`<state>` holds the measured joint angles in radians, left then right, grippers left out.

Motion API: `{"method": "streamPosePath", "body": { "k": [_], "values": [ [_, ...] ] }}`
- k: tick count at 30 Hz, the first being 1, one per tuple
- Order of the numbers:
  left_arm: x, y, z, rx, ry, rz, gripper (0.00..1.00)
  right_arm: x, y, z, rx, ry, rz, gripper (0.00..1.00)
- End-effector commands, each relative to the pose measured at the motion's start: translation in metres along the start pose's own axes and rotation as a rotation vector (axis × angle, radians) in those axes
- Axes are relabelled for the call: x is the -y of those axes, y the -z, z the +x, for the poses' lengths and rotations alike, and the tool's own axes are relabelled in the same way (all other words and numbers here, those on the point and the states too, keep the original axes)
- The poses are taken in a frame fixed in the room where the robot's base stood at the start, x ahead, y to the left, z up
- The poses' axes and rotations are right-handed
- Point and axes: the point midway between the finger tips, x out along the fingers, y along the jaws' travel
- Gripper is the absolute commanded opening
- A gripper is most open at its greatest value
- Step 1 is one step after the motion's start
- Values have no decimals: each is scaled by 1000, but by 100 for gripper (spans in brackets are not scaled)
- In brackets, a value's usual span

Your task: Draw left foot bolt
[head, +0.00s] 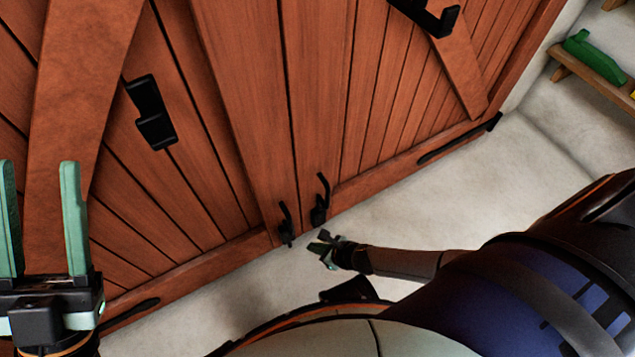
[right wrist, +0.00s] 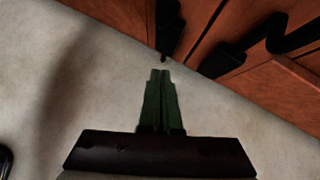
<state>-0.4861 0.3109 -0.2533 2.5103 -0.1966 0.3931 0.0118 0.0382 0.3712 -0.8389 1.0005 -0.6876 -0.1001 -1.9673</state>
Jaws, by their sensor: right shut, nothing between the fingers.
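Two black foot bolts with bent handles sit at the bottom of the red-brown wooden doors (head: 230,90), side by side at the meeting stiles. The left foot bolt (head: 285,226) is the lower-left one in the head view. The right foot bolt (head: 320,203) stands just right of it. My right gripper (head: 324,246) is shut and empty, low over the floor, just right of the left bolt and apart from it. In the right wrist view its closed fingers (right wrist: 160,72) point at a bolt, probably the left one (right wrist: 168,28). My left gripper (head: 38,168) is open and empty at the left.
Black brackets (head: 151,112) and (head: 430,17) stick out from the doors. Black strap hinges (head: 460,138) run along the bottom rails. A wooden shelf (head: 600,82) with a green bottle (head: 594,56) is at the right wall. The pale floor (head: 400,190) before the doors is clear.

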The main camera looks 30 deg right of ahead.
Motion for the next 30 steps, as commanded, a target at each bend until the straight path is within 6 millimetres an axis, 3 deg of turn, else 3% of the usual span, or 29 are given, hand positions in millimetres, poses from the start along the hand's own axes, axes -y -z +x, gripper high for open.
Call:
{"method": "streamPosePath", "body": {
  "k": [1,9,11,15,30],
  "values": [
    [-6,-11,-10,4,-2,3,50,0,4,18,2,0,2,0],
    [-21,-37,-32,27,-20,31,50,0,3,67,2,0,1,0],
    [-17,-29,-21,36,-18,24,50,1,-15,54,5,0,-3,0],
    [-12,-19,-15,22,-9,11,50,1,-30,48,3,0,-1,0],
    [-8,-16,-13,15,-3,14,50,0,-38,46,0,0,1,0]
  ]
}}
